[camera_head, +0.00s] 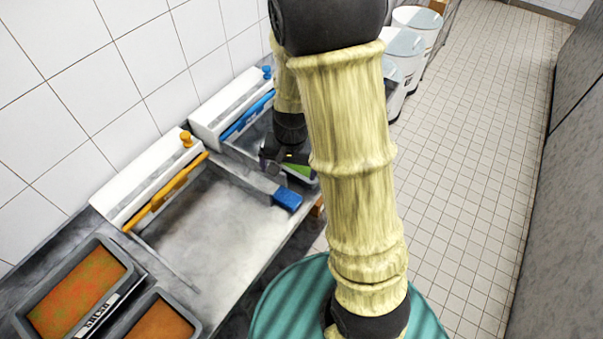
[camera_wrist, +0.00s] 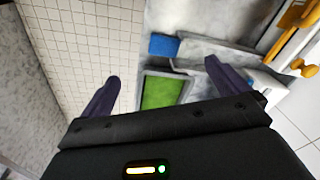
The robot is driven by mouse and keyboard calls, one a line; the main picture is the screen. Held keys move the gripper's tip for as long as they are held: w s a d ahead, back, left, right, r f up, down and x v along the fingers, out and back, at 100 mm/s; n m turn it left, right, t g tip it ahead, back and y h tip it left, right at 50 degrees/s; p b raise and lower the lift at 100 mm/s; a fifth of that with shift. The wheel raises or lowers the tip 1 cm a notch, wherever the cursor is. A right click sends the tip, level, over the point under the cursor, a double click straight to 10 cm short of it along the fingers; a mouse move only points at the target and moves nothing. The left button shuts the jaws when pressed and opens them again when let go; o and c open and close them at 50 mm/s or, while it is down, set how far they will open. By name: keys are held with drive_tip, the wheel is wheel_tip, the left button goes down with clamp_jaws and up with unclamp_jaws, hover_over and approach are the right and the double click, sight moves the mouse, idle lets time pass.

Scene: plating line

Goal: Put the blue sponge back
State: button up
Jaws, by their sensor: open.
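The blue sponge (camera_head: 288,199) lies at the front end of the grey divider between two counter stations, close to the counter's front edge. It also shows in the wrist view (camera_wrist: 163,46), beyond the fingertips and roughly between them. My gripper (camera_wrist: 162,72) is open, with nothing between its two dark fingers. In the head view my gripper (camera_head: 277,157) is over the far station, just beyond the sponge and apart from it. My arm partly hides that station and the gripper's fingers.
A tray with green contents (camera_wrist: 160,92) sits below my gripper. White dispensers with an orange bar (camera_head: 165,193) and a blue bar (camera_head: 246,115) line the wall. Trays of orange food (camera_head: 160,322) stand at near left. White bins (camera_head: 415,22) stand at the far end. The near station's surface (camera_head: 215,225) is clear.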

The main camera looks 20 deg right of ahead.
drive_tip(key=s+r+n+t, duration=0.1)
drive_tip(key=s+r+n, duration=0.4)
drive_tip(key=s+r, duration=0.2)
drive_tip(key=shift+s+d+r+n+t+h, duration=0.15)
drive_tip(key=shift+s+d+n+t+h, duration=0.2)
drive_tip(key=shift+s, duration=0.3)
drive_tip(key=shift+a, duration=0.1)
idle(0.6)
drive_tip(key=b+x, duration=0.2)
drive_tip(key=b, duration=0.1)
drive_tip(key=s+b+x, duration=0.1)
drive_tip(key=b+x, duration=0.1)
drive_tip(key=x, duration=0.1)
drive_tip(key=shift+s+f+b, duration=0.1)
drive_tip(key=shift+f+b, duration=0.3)
drive_tip(key=shift+f, duration=0.05)
